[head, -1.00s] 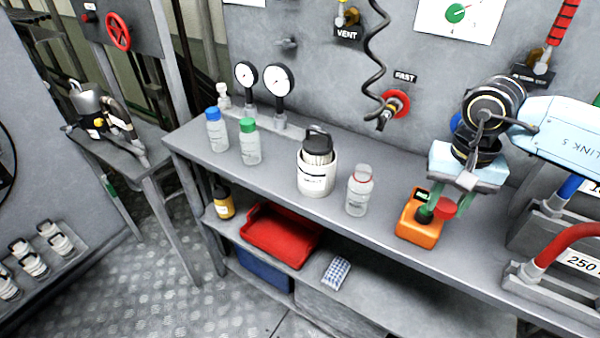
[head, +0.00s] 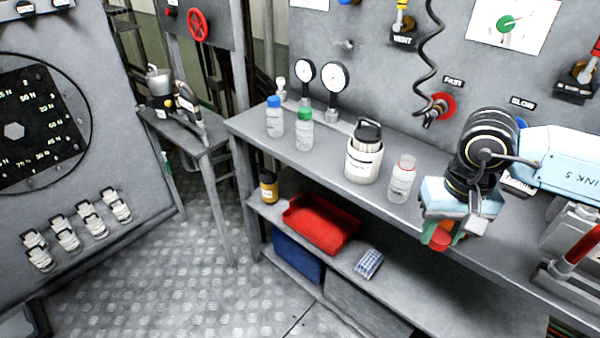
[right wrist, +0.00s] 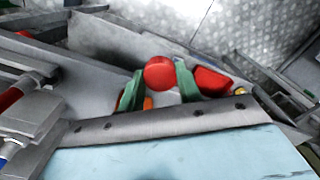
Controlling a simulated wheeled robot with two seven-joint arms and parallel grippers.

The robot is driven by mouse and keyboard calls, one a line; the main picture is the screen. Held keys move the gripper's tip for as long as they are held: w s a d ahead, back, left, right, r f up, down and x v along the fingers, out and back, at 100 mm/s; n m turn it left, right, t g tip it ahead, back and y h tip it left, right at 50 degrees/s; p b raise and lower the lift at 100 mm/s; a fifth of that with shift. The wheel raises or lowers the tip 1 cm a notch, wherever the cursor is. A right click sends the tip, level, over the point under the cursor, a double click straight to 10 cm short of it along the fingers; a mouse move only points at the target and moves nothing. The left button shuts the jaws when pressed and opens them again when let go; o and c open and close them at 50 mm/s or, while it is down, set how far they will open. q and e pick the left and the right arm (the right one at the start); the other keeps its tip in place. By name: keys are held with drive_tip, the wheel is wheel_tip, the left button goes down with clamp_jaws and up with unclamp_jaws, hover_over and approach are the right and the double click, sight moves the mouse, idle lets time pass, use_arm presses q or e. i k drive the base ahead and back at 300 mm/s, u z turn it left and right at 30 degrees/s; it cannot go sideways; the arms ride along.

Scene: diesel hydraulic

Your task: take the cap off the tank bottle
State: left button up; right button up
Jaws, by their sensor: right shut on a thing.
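My right gripper (head: 438,236) is shut on a red cap (head: 440,242), in front of the bench's edge in the head view. In the right wrist view the round red cap (right wrist: 160,73) sits between the green fingertips (right wrist: 160,76). A clear bottle (head: 402,180) with a red ring at its neck stands upright on the bench, left of the gripper. No coloured cap shows on it. A blue-capped bottle (head: 274,117) and a green-capped bottle (head: 304,130) stand further left. Which is the tank bottle cannot be read. My left gripper is not in view.
A white container with a black top (head: 364,155) stands left of the clear bottle. An orange can is mostly hidden behind my gripper. Below are a red tray (head: 320,225) and a yellow bottle (head: 268,187) on the shelf (head: 395,285). The floor at left is clear.

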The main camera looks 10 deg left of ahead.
sight(403, 175)
drive_tip(key=u, duration=0.9)
drive_tip(key=i, duration=0.95)
drive_tip(key=z, duration=0.4)
